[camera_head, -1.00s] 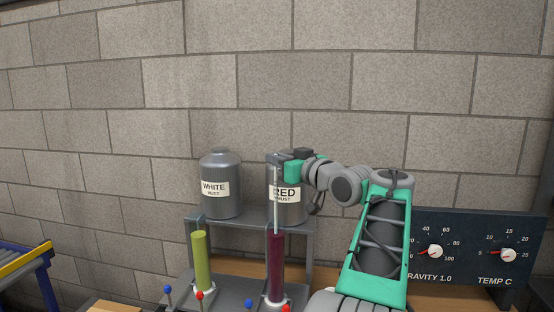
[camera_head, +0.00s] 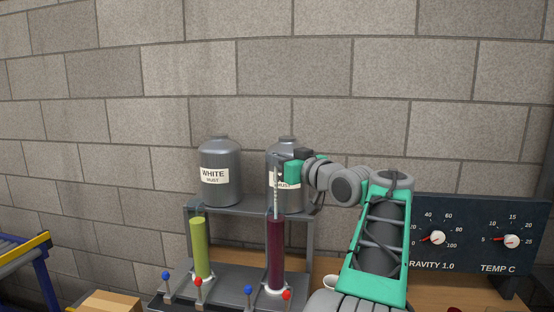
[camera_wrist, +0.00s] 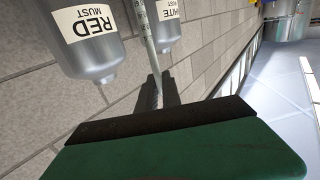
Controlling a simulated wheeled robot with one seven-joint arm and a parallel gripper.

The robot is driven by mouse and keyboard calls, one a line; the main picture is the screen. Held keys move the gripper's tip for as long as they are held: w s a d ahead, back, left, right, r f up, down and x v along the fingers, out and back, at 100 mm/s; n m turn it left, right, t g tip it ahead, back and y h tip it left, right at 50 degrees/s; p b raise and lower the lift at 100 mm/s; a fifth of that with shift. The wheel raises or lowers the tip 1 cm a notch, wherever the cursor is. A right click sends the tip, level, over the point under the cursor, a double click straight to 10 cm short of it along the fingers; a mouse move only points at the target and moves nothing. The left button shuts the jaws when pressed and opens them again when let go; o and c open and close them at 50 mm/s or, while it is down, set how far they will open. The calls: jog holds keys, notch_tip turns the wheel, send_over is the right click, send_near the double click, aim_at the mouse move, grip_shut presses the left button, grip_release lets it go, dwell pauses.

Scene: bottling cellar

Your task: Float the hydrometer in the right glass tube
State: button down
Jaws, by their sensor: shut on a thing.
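My gripper (camera_head: 278,158) is shut on the upper end of the hydrometer (camera_head: 276,190), a thin pale rod that hangs upright. In the wrist view the hydrometer (camera_wrist: 147,35) shows a marked scale and runs out from between the dark jaws (camera_wrist: 158,90). The right glass tube (camera_head: 275,255) holds dark red liquid and stands on a white foot. The hydrometer is in line above it, and its lower end overlaps the tube's top. I cannot tell how deep it is inside. The left glass tube (camera_head: 201,250) holds yellow-green liquid.
A grey shelf (camera_head: 245,209) behind the tubes carries the WHITE must jar (camera_head: 220,180) and the RED must jar (camera_head: 287,146). Red and blue knobs (camera_head: 248,290) stand in front. A dial panel (camera_head: 470,240) is at right, a cardboard box (camera_head: 110,302) at lower left.

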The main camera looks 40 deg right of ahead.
notch_tip(320, 180, down, 3)
jog(key=shift+r+b, duration=0.1)
jog(key=shift+b, duration=1.05)
